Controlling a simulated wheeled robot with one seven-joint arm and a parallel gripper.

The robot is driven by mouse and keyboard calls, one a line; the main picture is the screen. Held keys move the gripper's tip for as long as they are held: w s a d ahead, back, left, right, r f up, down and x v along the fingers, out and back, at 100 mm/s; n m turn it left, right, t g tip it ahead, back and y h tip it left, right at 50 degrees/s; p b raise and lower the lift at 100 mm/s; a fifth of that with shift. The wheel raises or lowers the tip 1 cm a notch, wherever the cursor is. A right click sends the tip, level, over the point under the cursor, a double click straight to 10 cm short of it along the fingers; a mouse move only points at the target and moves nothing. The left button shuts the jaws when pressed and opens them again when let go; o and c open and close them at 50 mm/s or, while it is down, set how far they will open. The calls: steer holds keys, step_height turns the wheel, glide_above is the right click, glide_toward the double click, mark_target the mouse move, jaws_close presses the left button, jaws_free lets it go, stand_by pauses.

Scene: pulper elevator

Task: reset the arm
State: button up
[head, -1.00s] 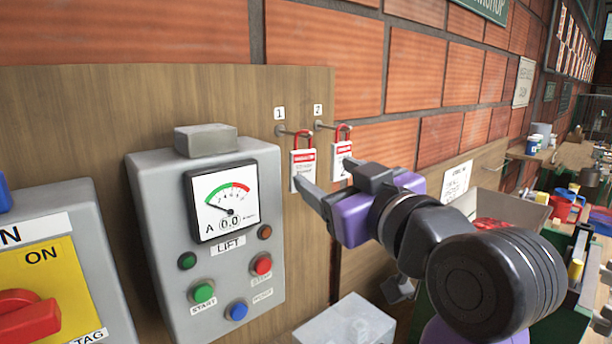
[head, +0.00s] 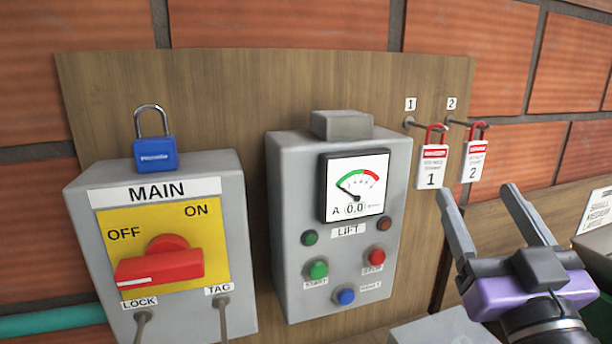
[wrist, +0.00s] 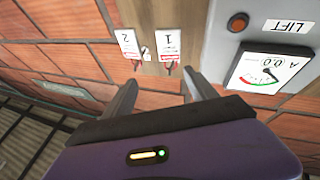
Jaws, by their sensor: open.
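My gripper (head: 484,214) is at the right of the head view, its two grey fingers spread and nothing between them. Its fingertips are just below the two hanging tags. In the wrist view my gripper (wrist: 165,92) also shows open and empty. Tag 1 (head: 431,168) and tag 2 (head: 473,163) hang with red padlocks on pegs at the right of the wooden board. In the wrist view, tag 1 (wrist: 168,45) and tag 2 (wrist: 127,43) appear upside down beyond the fingers.
The LIFT box (head: 295,230) has a meter reading 0.0 and several buttons. The MAIN box (head: 245,290) has a red rotary handle (head: 160,266). A blue padlock (head: 155,154) stands on the MAIN box. A grey box top (head: 440,330) is below the board.

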steer(key=s+f+g+y, duration=0.1)
steer(key=s+f, duration=0.6)
steer(key=f, duration=0.3)
steer(key=s+f+g, duration=0.1)
steer(key=s+f, duration=0.6)
steer(key=f, duration=0.4)
steer(key=s+f+g, duration=0.3)
steer(key=s+f, duration=0.4)
steer(key=s, duration=0.3)
steer(key=s+a+f+g, duration=0.1)
steer(key=s+f+g, duration=0.2)
steer(key=s+f, duration=0.5)
steer(key=s, duration=0.2)
steer(key=shift+s+a+m+h+b, duration=0.25)
steer(key=shift+s+m+h+b, duration=0.05)
steer(key=shift+m+b, duration=0.1)
